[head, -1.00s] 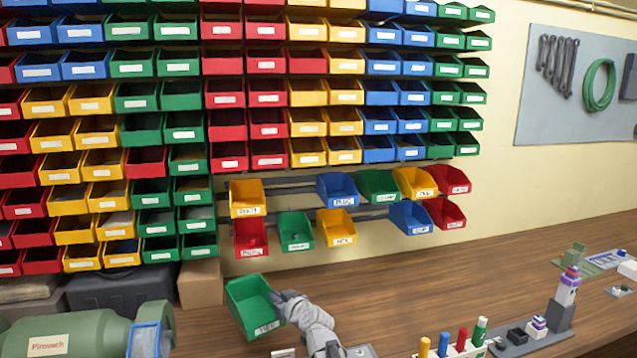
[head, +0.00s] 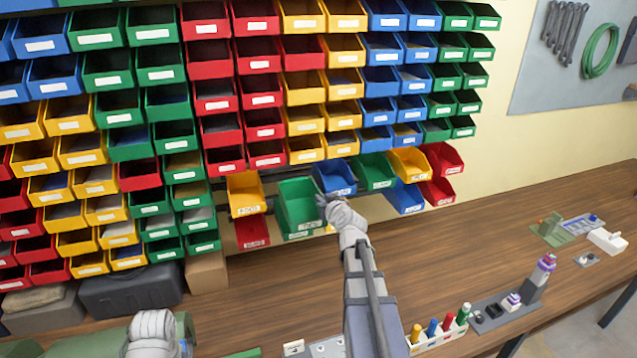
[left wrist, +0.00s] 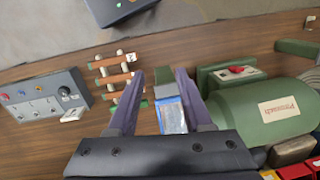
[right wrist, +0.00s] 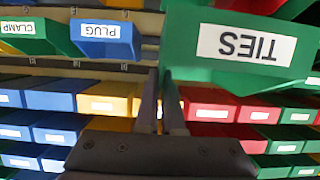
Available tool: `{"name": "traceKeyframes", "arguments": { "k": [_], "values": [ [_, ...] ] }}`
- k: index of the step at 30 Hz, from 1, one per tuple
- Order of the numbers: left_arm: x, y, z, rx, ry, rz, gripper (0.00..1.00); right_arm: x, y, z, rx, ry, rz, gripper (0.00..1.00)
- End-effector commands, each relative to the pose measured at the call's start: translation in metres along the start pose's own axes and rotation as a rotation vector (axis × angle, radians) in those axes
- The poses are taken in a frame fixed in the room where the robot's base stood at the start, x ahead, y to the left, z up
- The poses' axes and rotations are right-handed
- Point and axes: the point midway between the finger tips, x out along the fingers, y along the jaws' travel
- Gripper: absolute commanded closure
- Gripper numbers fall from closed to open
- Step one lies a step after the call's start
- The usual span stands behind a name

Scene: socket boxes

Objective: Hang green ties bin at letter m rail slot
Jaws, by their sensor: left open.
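The green ties bin (head: 300,208) is held up in front of the rails below the bin wall, between a yellow bin and the blue plug bin. Its TIES label shows upside down in the right wrist view (right wrist: 245,45). My right gripper (head: 328,203) is shut on the bin's right side; its fingers (right wrist: 163,85) show close together at the bin's edge. A grey rail (right wrist: 110,67) shows beside the bin; I can read no slot letter. The bin hides the rail behind it, so I cannot tell whether they touch. My left gripper (left wrist: 160,78) is open and empty over the bench.
The blue plug bin (head: 335,178) hangs close on the right, a yellow bin (head: 246,194) on the left and a red bin (head: 252,233) lower left. Stacked bins fill the wall above. A marker holder (head: 438,335) stands at the front.

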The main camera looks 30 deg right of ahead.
Motion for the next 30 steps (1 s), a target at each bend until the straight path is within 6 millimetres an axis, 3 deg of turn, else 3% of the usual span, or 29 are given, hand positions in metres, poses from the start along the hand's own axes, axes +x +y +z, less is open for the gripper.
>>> {"name": "traceKeyframes", "arguments": {
  "k": [11, 30],
  "values": [
    [-0.003, 0.000, 0.000, 0.000, 0.000, 0.000, 0.50, 0.004, 0.003, -0.004, 0.002, 0.001, 0.005, 1.00],
    [-0.003, 0.000, 0.000, 0.000, 0.000, 0.000, 0.50, 0.044, 0.003, -0.017, 0.001, 0.001, 0.005, 1.00]
  ]
}}
